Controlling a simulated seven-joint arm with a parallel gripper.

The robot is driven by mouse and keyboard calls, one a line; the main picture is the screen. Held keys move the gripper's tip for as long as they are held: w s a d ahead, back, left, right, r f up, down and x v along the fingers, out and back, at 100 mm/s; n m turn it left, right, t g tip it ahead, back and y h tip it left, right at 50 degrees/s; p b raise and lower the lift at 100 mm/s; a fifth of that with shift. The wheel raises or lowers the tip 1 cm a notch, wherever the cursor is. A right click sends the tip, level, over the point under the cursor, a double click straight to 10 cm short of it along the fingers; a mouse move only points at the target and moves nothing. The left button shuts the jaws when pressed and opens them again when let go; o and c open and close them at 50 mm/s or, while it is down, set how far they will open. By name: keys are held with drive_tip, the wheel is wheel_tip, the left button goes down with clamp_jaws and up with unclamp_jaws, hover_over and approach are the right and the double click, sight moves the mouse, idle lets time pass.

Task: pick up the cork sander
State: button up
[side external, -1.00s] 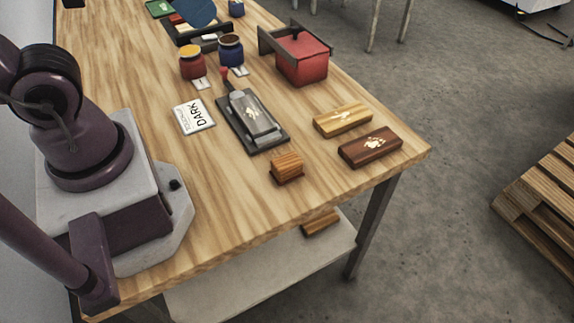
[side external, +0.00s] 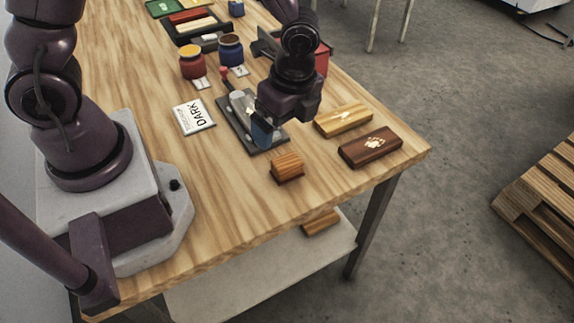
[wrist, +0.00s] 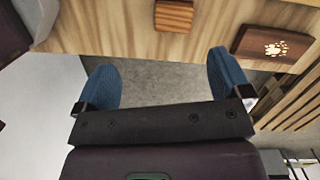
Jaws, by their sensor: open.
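A small orange-brown block (side external: 286,167), which looks like the cork sander, sits near the table's front edge. It also shows at the top of the wrist view (wrist: 174,15), ahead of the fingertips and between their lines. My gripper (side external: 264,132) is above the table, over the dark tray with the grey block, beyond the small block in the side view. In the wrist view my gripper (wrist: 161,68) has its two blue fingers spread wide with nothing between them.
A light wooden box (side external: 343,119) and a dark brown box (side external: 370,147) lie to the right. A dark tray (side external: 268,141) is partly hidden by my gripper. Another brown block (side external: 321,223) lies on the lower shelf.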

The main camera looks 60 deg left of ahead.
sight(287, 161)
drive_tip(key=f+m, duration=0.1)
drive_tip(key=f, duration=0.3)
drive_tip(key=a+f+m, duration=0.1)
drive_tip(key=f, duration=0.3)
drive_tip(key=w+f, duration=0.1)
drive_tip(key=f, duration=0.3)
drive_tip(key=shift+w+a+f+m+t, duration=0.1)
drive_tip(key=shift+a+f+m+t, duration=0.2)
drive_tip(key=shift+m+t, duration=0.1)
drive_tip(key=c, duration=1)
